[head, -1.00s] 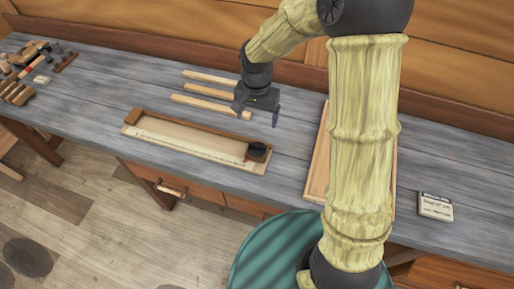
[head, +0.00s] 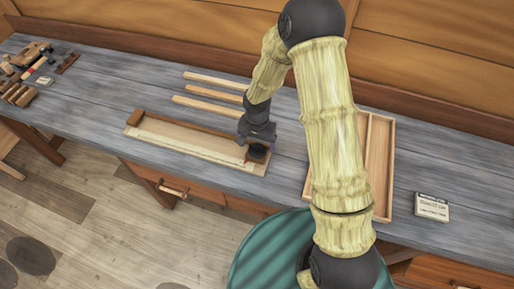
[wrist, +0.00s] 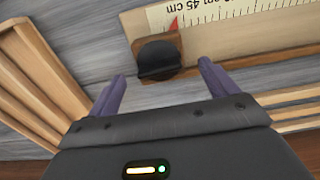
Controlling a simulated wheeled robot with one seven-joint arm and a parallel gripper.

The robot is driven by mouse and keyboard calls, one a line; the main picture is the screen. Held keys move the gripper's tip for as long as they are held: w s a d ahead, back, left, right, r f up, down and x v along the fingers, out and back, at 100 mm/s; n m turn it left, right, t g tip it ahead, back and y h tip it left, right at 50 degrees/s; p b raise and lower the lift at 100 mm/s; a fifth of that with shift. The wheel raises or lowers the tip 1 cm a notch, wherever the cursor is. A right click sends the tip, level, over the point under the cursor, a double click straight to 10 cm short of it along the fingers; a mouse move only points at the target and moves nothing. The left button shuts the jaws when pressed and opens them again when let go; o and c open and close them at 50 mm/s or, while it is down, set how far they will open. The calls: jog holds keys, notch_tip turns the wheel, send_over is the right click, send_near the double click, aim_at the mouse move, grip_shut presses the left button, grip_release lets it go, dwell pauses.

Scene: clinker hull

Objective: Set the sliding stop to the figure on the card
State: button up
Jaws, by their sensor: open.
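The sliding stop (head: 257,153) is a small wooden block with a black knob, at the right end of a long wooden board with a scale (head: 190,150). In the wrist view the stop (wrist: 157,60) has a red pointer beside the scale, near the 45 cm end. My gripper (head: 260,140) is over the stop in the head view. In the wrist view its two purple fingers (wrist: 163,90) are open, short of the knob, with nothing between them. The card (head: 432,207) lies on the bench at the right; its writing is too small to read surely.
A divided wooden tray (head: 380,165) lies right of the board, partly behind my arm. Several light wooden strips (head: 210,95) lie behind the board. Tools and wooden blocks (head: 25,65) sit at the far left. Bare bench lies between tray and card.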

aim_at(257, 150)
jog(key=shift+f+p, duration=0.4)
jog(key=shift+f, duration=2)
